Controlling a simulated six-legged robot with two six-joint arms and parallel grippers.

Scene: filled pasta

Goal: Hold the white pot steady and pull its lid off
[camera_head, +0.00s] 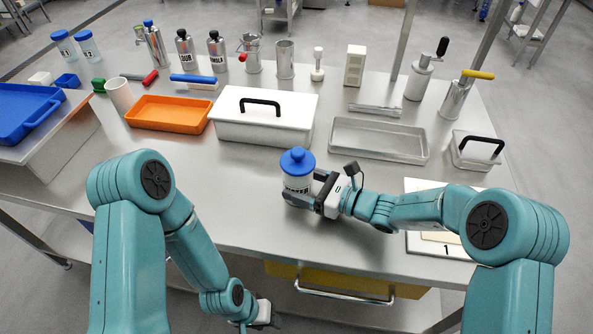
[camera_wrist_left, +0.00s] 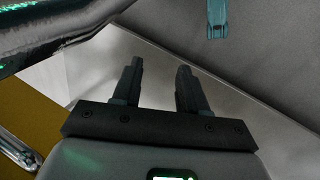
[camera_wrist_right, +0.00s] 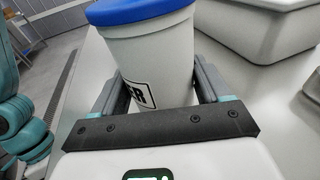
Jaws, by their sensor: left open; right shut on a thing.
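The white pot (camera_head: 297,184) stands upright on the metal table and bears a black-lettered label. Its blue lid (camera_head: 298,161) with a round knob sits on top. My right gripper (camera_head: 305,197) is shut on the pot's body from the right, below the lid. In the right wrist view the pot (camera_wrist_right: 157,60) is between the two fingers, and the blue lid (camera_wrist_right: 135,10) shows at the top edge. My left gripper (camera_head: 262,322) hangs low in front of the table, below its top. In the left wrist view its fingers (camera_wrist_left: 157,85) are apart with nothing between them.
A white box with a black handle (camera_head: 232,128) stands behind the pot. An orange tray (camera_head: 190,128) is behind left, a metal tray (camera_head: 378,154) behind right. A numbered board (camera_head: 420,245) lies right. A yellow drawer (camera_head: 330,279) is under the front edge. The table left of the pot is clear.

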